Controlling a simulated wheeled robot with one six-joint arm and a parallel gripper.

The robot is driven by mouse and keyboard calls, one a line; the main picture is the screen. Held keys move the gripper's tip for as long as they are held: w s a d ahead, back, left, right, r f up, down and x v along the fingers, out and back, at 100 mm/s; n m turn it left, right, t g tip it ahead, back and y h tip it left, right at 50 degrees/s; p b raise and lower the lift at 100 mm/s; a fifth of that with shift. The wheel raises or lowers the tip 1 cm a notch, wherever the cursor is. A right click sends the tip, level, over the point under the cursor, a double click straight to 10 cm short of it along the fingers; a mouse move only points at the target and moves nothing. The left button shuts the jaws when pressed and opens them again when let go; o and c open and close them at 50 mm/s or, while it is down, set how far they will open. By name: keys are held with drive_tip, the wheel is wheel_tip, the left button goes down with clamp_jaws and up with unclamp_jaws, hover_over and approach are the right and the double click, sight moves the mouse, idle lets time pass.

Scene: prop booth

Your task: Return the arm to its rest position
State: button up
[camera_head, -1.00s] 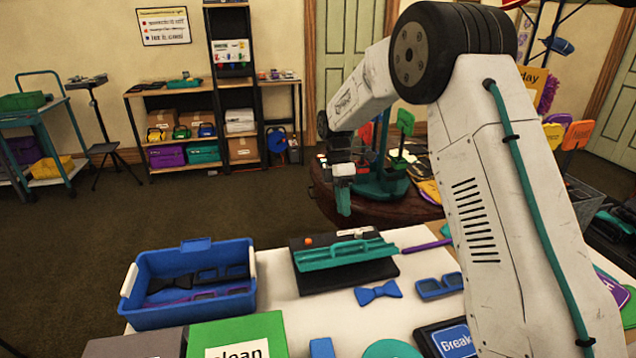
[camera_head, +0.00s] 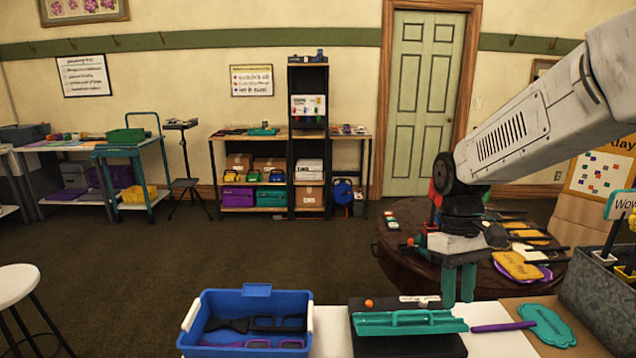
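My arm reaches in from the right in the head view, its links bent and its wrist pointing down. My gripper (camera_head: 458,284) hangs with its two teal fingers downward, a gap between them and nothing held. In the picture it is just above the right end of a teal long-handled piece (camera_head: 410,322), which lies on a black case (camera_head: 408,345) on the white table. Whether the fingertips touch anything cannot be told, but they seem clear.
A blue crate (camera_head: 190,343) with dark glasses and a purple piece stands on the white table (camera_head: 332,325). A purple stick (camera_head: 503,326) and teal sign (camera_head: 547,325) lie to the right. A round brown table (camera_head: 392,262) stands behind my gripper. Open floor (camera_head: 290,255) lies at left.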

drive_tip(key=s+r+m+t, duration=0.2)
drive_tip(key=s+r, duration=0.1)
drive_tip(key=s, duration=0.7)
drive_tip(key=s+d+r+m+t, duration=0.1)
drive_tip(key=s+r+m+t, duration=0.1)
drive_tip(key=s, duration=0.8)
drive_tip(key=shift+s+d+r+m+t, duration=0.15)
drive_tip(key=shift+d+r+m+t, duration=0.15)
drive_tip(key=shift+r+t, duration=0.3)
idle(0.3)
